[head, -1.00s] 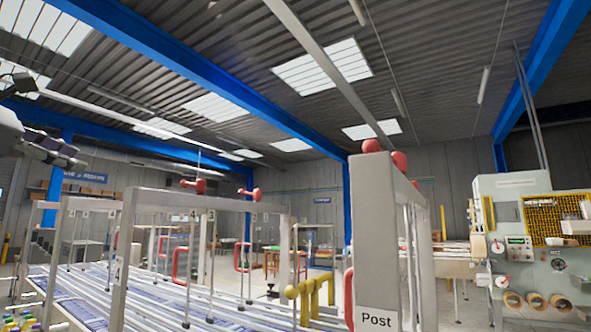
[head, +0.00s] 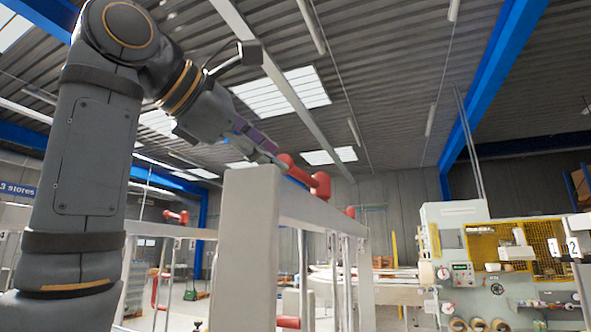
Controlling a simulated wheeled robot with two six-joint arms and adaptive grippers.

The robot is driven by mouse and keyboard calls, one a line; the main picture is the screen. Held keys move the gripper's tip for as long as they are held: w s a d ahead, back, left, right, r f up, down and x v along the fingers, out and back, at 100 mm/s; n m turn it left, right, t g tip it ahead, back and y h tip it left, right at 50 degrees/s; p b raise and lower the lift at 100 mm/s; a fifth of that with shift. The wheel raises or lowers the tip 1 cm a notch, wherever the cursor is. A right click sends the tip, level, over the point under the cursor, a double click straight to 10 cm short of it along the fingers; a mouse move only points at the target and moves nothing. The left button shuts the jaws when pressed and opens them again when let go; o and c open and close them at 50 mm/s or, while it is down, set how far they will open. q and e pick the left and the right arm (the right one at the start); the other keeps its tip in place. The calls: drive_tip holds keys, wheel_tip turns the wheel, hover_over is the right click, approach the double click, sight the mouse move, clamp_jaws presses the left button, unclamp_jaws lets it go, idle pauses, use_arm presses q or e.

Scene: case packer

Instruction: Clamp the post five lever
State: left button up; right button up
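A red lever (head: 305,177) sits on top of the nearest pale grey post (head: 248,250), at the middle of the head view. It is a short bar with a round knob, lying slanted. No number can be read on this post. My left arm comes in from the left, above the post. My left gripper (head: 268,152) reaches down to the right, with its fingertips at the upper left end of the red lever. I cannot tell whether they touch it or close around it. My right gripper is out of view.
Pale grey frame rails run back from the post, with another red lever (head: 177,216) farther left and a red knob behind. A beige machine (head: 470,265) with yellow mesh stands at the right. Labelled posts (head: 572,250) stand at the right edge.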

sight(301, 176)
use_arm(q)
drive_tip(key=p+x, duration=0.1)
drive_tip(key=x, duration=0.3)
drive_tip(key=p+x, duration=0.1)
drive_tip(key=x, duration=0.3)
drive_tip(key=shift+s+d+r, duration=0.1)
drive_tip(key=shift+d+r, duration=0.05)
drive_tip(key=shift+d, duration=0.15)
drive_tip(key=shift+a, duration=0.15)
drive_tip(key=shift+c, duration=0.5)
drive_tip(key=shift+f, duration=0.2)
clamp_jaws()
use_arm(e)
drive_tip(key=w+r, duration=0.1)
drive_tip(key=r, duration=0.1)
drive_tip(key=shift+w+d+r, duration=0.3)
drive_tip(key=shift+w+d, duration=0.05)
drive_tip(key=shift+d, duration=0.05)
use_arm(q)
drive_tip(key=shift+w, duration=0.25)
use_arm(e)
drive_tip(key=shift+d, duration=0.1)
